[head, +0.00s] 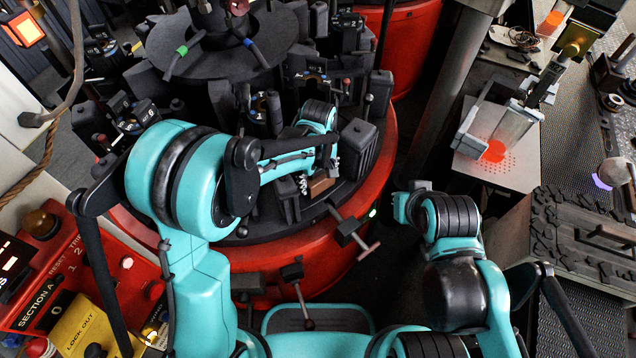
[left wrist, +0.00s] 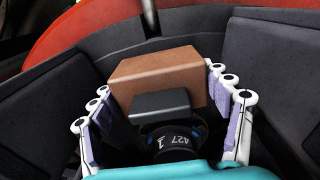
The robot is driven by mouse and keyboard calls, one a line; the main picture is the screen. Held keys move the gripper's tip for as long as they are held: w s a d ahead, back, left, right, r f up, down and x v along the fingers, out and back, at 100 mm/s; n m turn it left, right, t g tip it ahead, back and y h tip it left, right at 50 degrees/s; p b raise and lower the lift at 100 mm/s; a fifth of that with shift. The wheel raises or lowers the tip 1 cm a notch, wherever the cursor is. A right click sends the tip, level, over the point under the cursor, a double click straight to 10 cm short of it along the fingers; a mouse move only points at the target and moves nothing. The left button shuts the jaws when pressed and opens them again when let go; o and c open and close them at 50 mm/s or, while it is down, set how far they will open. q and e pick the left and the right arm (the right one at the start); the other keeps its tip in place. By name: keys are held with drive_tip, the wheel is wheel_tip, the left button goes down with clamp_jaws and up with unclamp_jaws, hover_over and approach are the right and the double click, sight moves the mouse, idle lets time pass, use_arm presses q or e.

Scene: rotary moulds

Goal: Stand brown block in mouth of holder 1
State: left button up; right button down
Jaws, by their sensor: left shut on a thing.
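The brown block (head: 320,183) is between dark upright parts at the front of the black rotary table (head: 350,195). In the left wrist view the brown block (left wrist: 158,72) sits between the two fingers of my left gripper (left wrist: 165,105), which is shut on it. In the head view the left gripper (head: 322,165) is partly hidden by its own arm. Dark walls stand on both sides of the block. Its lower end is hidden, so I cannot tell whether it is in a holder's mouth.
The red base (head: 310,262) rings the table, with a T-shaped handle (head: 355,235) sticking out in front. More dark holders crowd the table's back. A red control panel (head: 75,270) is at left, a perforated plate (head: 497,170) at right. Dark floor lies between.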

use_arm(q)
wheel_tip(320, 180, down, 2)
drive_tip(key=shift+f, duration=0.1)
drive_tip(key=shift+b, duration=0.35)
drive_tip(key=o, duration=1.9)
wheel_tip(320, 180, up, 12)
drive_tip(key=p, duration=0.4)
